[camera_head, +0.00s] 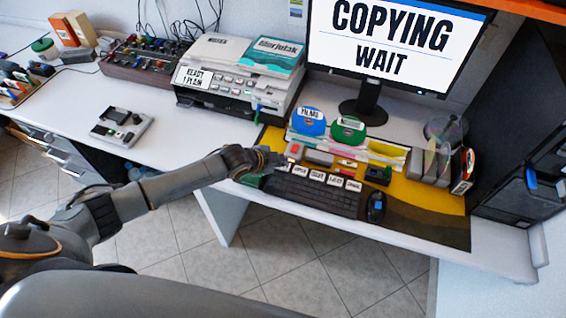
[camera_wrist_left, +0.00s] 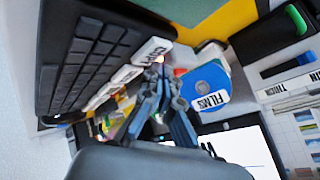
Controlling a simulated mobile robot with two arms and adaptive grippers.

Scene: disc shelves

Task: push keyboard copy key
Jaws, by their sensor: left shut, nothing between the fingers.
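The black keyboard (camera_head: 312,194) lies on the desk mat, with a row of white labelled keys along its far edge. It also shows at the left of the left wrist view (camera_wrist_left: 85,60). The white key that appears to read COPY (camera_wrist_left: 152,50) is at the end of that row. My left gripper (camera_head: 280,160) is shut and empty at the keyboard's far left corner. In the left wrist view its fingertips (camera_wrist_left: 160,66) are right at the COPY key; whether they touch it I cannot tell. The monitor (camera_head: 390,40) reads COPYING WAIT.
A blue FILMS disc (camera_head: 308,121) and a green disc case (camera_head: 346,131) stand behind the keyboard. A mouse (camera_head: 376,207) lies to its right. A printer (camera_head: 238,75) stands at the back left. The desk left of the keyboard is mostly clear around a small grey device (camera_head: 122,126).

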